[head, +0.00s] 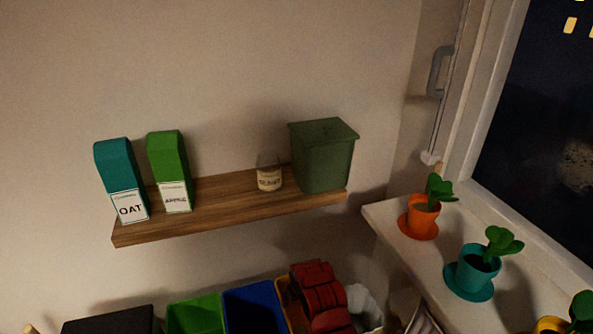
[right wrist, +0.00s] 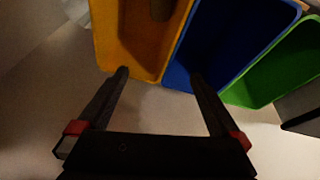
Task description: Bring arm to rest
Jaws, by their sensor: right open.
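My right gripper (right wrist: 158,76) shows in the right wrist view, with its two dark fingers spread apart and nothing between them. Its fingertips appear over the near edges of an orange bin (right wrist: 128,62) and a blue bin (right wrist: 205,50). I cannot tell whether they touch the bins. My left gripper is not in view.
A green bin (head: 195,315) stands left of the blue one. Above, a wooden shelf (head: 225,205) holds a teal carton (head: 120,165), a green carton (head: 168,155), a jar (head: 269,180) and a dark green container (head: 322,160). Potted plants line the windowsill (head: 395,225) at right.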

